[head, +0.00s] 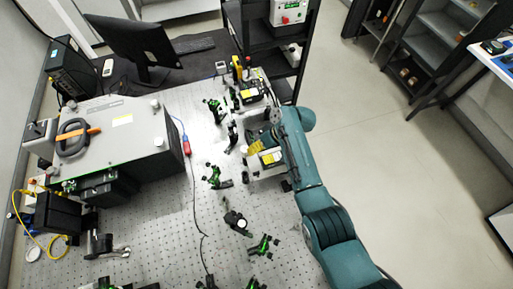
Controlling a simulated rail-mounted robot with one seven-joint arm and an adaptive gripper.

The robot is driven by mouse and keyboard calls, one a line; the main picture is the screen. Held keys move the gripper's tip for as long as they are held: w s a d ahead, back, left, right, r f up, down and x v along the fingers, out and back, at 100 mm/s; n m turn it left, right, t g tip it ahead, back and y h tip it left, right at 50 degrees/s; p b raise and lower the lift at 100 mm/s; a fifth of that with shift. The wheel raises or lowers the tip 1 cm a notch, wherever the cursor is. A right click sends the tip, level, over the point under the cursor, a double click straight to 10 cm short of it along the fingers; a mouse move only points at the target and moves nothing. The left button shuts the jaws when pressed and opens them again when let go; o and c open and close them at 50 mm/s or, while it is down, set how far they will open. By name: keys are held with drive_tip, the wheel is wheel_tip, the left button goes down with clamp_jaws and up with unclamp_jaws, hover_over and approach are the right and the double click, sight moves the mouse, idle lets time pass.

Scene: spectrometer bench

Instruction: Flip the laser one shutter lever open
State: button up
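Two laser boxes with yellow labels sit near the right edge of the optical table in the head view. The nearer laser box (270,158) is just left of my teal arm, and the farther laser box (250,96) is beyond it. I cannot tell which is laser one. No shutter lever can be made out at this size. My arm reaches up from the lower right and bends at the table edge. My gripper (262,134) is small and dark, at or above the nearer laser; its fingers cannot be made out clearly.
The perforated table (160,230) carries several green-and-black optic mounts, such as one mount (215,178), left of the lasers. A large grey instrument (125,140) fills the left. A black cable (197,220) runs down the middle. A dark rack (262,50) stands behind; open floor lies right.

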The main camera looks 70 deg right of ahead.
clamp_jaws()
drive_tip(key=shift+w+d+f+g+y+b, duration=0.15)
drive_tip(key=shift+f+g+y+b, duration=0.2)
drive_tip(key=shift+b, duration=0.55)
drive_tip(key=shift+m+g+y+b, duration=0.3)
drive_tip(key=shift+g+y+b, duration=0.05)
drive_tip(key=shift+b, duration=0.3)
drive_tip(key=shift+o, duration=1.7)
unclamp_jaws()
drive_tip(key=shift+r, duration=0.1)
